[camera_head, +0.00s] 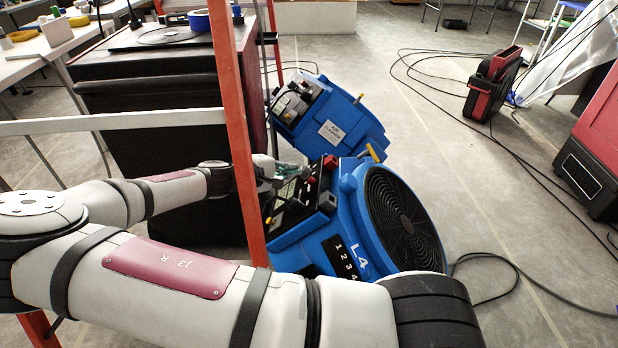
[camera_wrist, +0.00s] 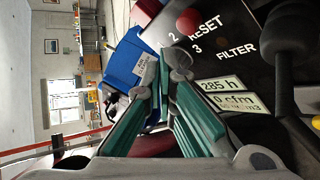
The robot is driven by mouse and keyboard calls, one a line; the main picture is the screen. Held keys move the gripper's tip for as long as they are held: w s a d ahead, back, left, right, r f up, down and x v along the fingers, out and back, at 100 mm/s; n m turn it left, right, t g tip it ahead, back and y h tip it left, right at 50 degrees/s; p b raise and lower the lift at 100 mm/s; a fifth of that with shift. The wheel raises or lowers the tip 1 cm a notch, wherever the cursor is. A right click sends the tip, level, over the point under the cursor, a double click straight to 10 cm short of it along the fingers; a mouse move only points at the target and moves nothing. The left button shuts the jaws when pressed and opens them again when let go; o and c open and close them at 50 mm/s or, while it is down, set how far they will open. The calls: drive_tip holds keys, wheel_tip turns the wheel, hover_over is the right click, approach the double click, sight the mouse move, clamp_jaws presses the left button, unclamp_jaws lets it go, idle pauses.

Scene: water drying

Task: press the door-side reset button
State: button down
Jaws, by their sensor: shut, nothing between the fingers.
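A blue machine marked L4 (camera_head: 350,245) with a round black fan grille stands on the floor. Its dark control panel shows in the wrist view with a red round button (camera_wrist: 188,21) beside the word RESET, the word FILTER, and lit readouts (camera_wrist: 222,94). My gripper (camera_wrist: 177,62) is shut and empty, its teal fingers meeting just below the red button in the picture; the tips look apart from it. In the head view my gripper (camera_head: 268,170) is at the panel's left side, partly behind an orange post. I cannot tell which button is door-side.
A second blue machine (camera_head: 330,120) lies close behind. The orange ladder-like post (camera_head: 233,130) and a pale bar (camera_head: 110,122) stand close to my arm. A dark cabinet (camera_head: 150,85) is at left. Cables (camera_head: 500,165) run over the floor; a red machine (camera_head: 492,82) stands at right.

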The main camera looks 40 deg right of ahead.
drive_tip(key=shift+w+a+r+p, duration=0.7)
drive_tip(key=shift+w+a+r, duration=0.25)
drive_tip(key=shift+r, duration=0.2)
